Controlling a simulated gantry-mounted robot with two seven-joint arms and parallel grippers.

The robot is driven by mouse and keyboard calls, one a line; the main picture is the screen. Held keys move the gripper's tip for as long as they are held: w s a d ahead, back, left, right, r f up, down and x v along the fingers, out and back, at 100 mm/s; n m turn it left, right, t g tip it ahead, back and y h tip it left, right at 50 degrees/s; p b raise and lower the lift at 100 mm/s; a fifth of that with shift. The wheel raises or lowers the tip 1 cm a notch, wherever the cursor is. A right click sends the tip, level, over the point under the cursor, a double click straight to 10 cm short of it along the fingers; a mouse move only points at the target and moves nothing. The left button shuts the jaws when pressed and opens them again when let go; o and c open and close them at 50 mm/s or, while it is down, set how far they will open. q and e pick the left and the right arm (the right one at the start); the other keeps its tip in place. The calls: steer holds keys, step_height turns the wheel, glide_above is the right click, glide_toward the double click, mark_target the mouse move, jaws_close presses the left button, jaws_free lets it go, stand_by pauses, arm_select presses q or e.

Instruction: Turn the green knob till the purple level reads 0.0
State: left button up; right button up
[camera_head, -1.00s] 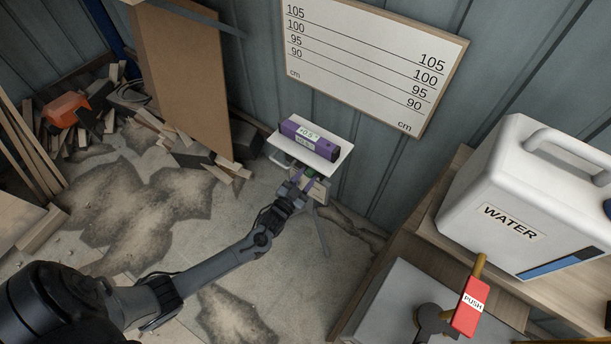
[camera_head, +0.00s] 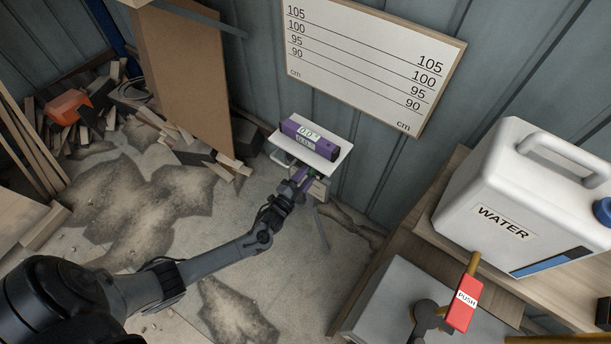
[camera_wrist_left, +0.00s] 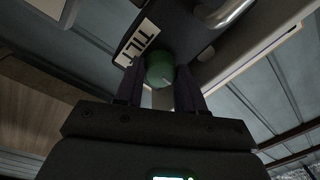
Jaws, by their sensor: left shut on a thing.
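The purple level (camera_head: 309,138) lies on a white platform (camera_head: 340,160) on a stand. Its small displays seem to read about 0.0, but the digits are too small to be sure. My left gripper (camera_head: 300,178) is below the platform's front edge. In the left wrist view the green knob (camera_wrist_left: 160,70) sits between the two fingers of my left gripper (camera_wrist_left: 160,92), which is shut on it. A label reading "TIL", partly cut off or hidden, is beside the knob. In the head view the knob is mostly hidden by the gripper. My right gripper is not in view.
A height board (camera_head: 372,62) hangs on the wall behind. At right, a white water canister (camera_head: 500,170) stands on a wooden shelf, with a red PUSH handle (camera_head: 465,303) in front. Wood scraps (camera_head: 105,120) lie at left. The floor around the stand is mostly clear.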

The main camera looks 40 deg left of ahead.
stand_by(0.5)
arm_select(q)
steer(key=o, duration=1)
steer(key=shift+o, duration=0.2)
steer(key=shift+s, duration=0.1)
steer(key=s+d+p, duration=0.1)
steer(key=s, duration=0.9)
steer(key=shift+s+f+p, duration=0.25)
steer(key=shift+s+p, duration=0.05)
steer(key=shift+p, duration=0.1)
